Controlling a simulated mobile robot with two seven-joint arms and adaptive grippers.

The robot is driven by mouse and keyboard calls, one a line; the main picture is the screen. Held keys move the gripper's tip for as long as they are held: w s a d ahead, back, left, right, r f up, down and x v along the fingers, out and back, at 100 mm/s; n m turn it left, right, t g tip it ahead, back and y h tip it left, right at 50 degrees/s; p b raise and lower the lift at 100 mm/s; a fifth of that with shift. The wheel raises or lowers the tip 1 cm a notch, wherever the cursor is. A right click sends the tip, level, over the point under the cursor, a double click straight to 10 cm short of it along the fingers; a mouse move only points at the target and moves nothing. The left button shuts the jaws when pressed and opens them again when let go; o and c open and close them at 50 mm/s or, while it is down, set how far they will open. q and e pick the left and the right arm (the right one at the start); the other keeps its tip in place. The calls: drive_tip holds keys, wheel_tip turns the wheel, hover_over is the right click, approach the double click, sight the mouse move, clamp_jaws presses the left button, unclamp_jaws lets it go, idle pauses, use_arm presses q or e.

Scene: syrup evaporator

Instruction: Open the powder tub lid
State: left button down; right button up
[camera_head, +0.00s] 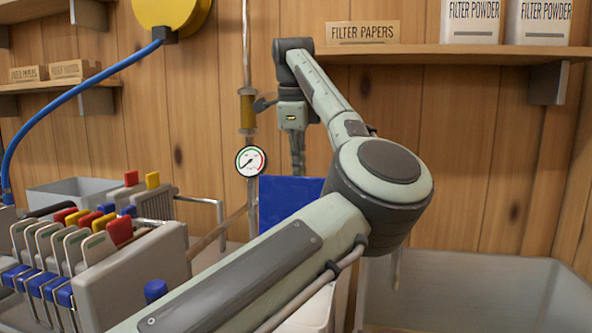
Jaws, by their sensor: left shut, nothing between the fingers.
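A flat blue panel (288,197), apparently the powder tub lid, shows in the head view just left of my left arm's elbow. Its face is turned toward me and it looks raised, but my forearm hides its lower edge and hinge. A pale piece (312,312) below my arm may be the tub body; most of it is hidden. My left gripper (298,168) points down at the top edge of the blue panel, shut and empty. I cannot tell if it touches the panel. My right gripper is not in view.
A filter press (135,275) with colored tabs stands at left. A pressure gauge (251,161) hangs on a pipe behind. A grey basin (470,275) is at right. A shelf (450,54) holds filter papers (362,32) and filter powder boxes (473,25).

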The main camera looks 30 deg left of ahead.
use_arm(q)
drive_tip(key=shift+s+d+f, duration=0.1)
drive_tip(key=shift+s+f, duration=0.1)
drive_tip(key=shift+f, duration=0.8)
drive_tip(key=c, duration=1.7)
unclamp_jaws()
drive_tip(key=shift+o, duration=0.5)
drive_tip(key=shift+w+a+f, duration=0.1)
drive_tip(key=shift+w+a, duration=0.1)
drive_tip(key=shift+w, duration=0.05)
drive_tip(key=v, duration=1.2)
drive_tip(key=shift+w, duration=0.25)
